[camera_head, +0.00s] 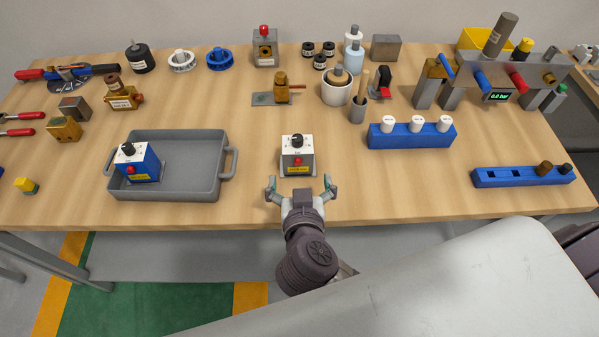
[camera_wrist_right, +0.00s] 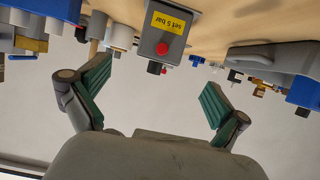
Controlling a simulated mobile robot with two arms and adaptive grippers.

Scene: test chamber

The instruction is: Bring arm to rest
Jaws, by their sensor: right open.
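My right gripper (camera_head: 301,190) is open and empty at the table's front edge, in the middle of the head view. Its two green-padded fingers are spread wide in the right wrist view (camera_wrist_right: 152,105). A grey and white control box (camera_head: 297,157) with a black knob, a red button and a yellow label stands on the table just beyond the fingertips, apart from them. In the right wrist view the box (camera_wrist_right: 166,30) appears upside down, its label reading "set 5 bar". My left gripper is not in view.
A grey tray (camera_head: 205,188) holding a blue box (camera_head: 139,164) lies to the left. A blue rack with white caps (camera_head: 411,137) and a blue block (camera_head: 520,177) are to the right. Several parts line the back of the wooden table (camera_head: 250,212). A pale surface (camera_head: 480,280) fills the lower right.

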